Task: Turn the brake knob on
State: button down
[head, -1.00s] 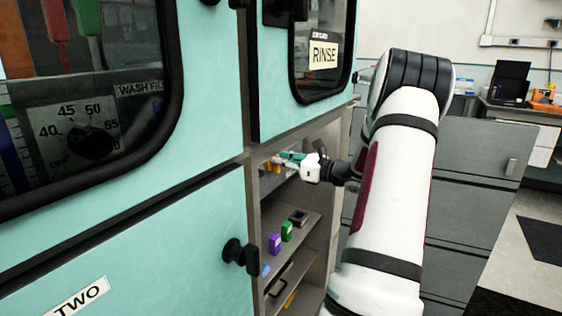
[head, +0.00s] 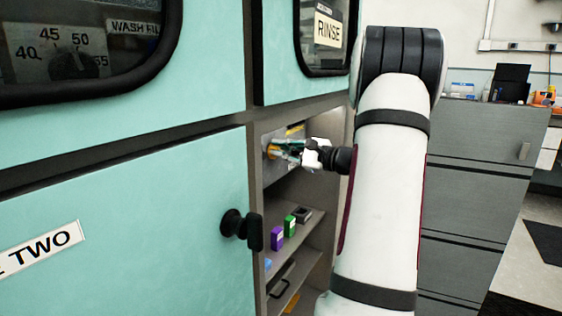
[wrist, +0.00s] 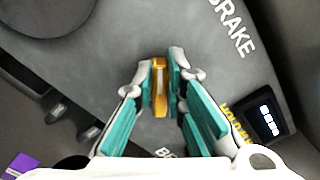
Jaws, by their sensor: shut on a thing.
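The orange brake knob (wrist: 160,98) is a narrow upright bar in the middle of the wrist view, on a dark grey panel (wrist: 105,55) with the word BRAKE at upper right. My gripper (wrist: 161,75) is shut on the knob, one teal finger against each side. In the head view my gripper (head: 287,150) reaches into the upper part of the open cabinet, where a bit of orange (head: 272,152) shows by the fingertips. The knob's face there is mostly hidden.
Shelves below hold a purple block (head: 276,238), a green block (head: 290,226) and a dark box (head: 302,214). A teal door (head: 130,215) with a black handle (head: 240,228) stands left of the opening. A small display (wrist: 266,117) sits right of the knob.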

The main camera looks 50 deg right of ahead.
jog(key=n+b, duration=0.2)
jog(key=b, duration=0.1)
jog(key=f+n+b, duration=0.1)
jog(key=n+b, duration=0.5)
jog(key=shift+a+f, duration=0.2)
jog(key=shift+a, duration=0.05)
jog(key=shift+b, duration=0.3)
jog(key=c, duration=1.6)
grip_release()
jog(key=shift+c, duration=0.2)
jog(key=shift+s, duration=0.15)
jog(key=s+d, duration=0.1)
jog(key=s, duration=1)
jog(key=shift+s, duration=0.4)
